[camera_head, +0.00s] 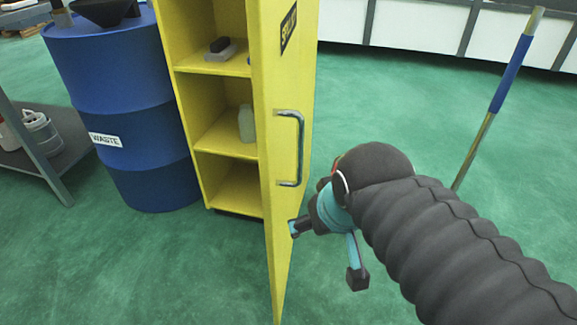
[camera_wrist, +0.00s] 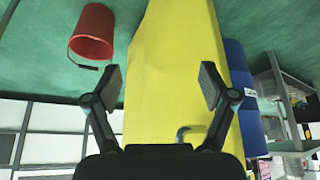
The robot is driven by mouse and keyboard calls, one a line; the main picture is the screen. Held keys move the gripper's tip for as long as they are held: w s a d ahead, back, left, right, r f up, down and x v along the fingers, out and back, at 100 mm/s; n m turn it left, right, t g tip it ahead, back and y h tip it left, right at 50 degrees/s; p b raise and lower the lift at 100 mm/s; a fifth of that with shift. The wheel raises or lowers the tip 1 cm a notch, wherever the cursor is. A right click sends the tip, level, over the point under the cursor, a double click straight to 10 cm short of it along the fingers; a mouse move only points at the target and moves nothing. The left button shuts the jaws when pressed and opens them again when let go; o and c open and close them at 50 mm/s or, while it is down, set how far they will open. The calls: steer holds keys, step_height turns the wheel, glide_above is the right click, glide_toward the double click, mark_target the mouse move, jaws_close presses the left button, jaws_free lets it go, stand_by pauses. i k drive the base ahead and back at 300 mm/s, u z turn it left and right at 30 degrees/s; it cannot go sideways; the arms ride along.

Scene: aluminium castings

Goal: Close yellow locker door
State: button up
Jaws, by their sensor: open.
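The yellow locker (camera_head: 205,110) stands at the centre left in the head view, its shelves exposed. Its door (camera_head: 268,215) is swung open toward me, seen nearly edge-on, with a metal handle (camera_head: 290,148) on its right face. My gripper (camera_head: 325,254) is open on the right side of the door, below the handle. In the wrist view the yellow door (camera_wrist: 170,60) fills the space behind my spread, empty fingers (camera_wrist: 162,85). The handle also shows low in that view (camera_wrist: 184,133), partly hidden by the gripper body. I cannot tell whether a finger touches the door.
A blue waste drum (camera_head: 120,110) stands left of the locker, beside a low rack (camera_head: 50,145). A post with a blue sleeve (camera_head: 510,75) stands at the right. The wrist view shows a red bucket (camera_wrist: 92,32). Green floor is clear in front of the locker.

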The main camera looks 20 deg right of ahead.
mark_target(273, 26)
steer(key=u, duration=0.1)
steer(key=k, duration=0.9)
steer(key=z, duration=0.45)
